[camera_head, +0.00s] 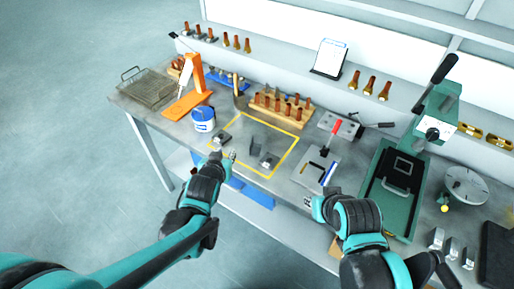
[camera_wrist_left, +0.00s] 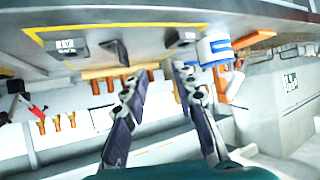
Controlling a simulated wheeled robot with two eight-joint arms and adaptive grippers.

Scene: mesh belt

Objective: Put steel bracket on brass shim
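A grey upright piece (camera_head: 256,147), which looks like the steel bracket, stands inside the yellow outline on the bench. A small dark block (camera_head: 269,161) sits just right of it, and another grey block (camera_head: 222,138) lies at the outline's left corner. I cannot clearly tell a brass shim among these small pieces. My left gripper (camera_head: 224,156) is at the bench's front edge, just in front of the left block. In the left wrist view its fingers (camera_wrist_left: 158,72) are spread with nothing between them. My right gripper (camera_head: 327,196) is near the bench's front edge, its fingers unclear.
A blue-and-white tub (camera_head: 203,119) stands left of the outline, near an orange stand (camera_head: 196,82). A wooden rack with brown-handled tools (camera_head: 282,110) is behind. A wire basket (camera_head: 148,88) is far left. A green press (camera_head: 405,165) stands right. The outline's middle has free room.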

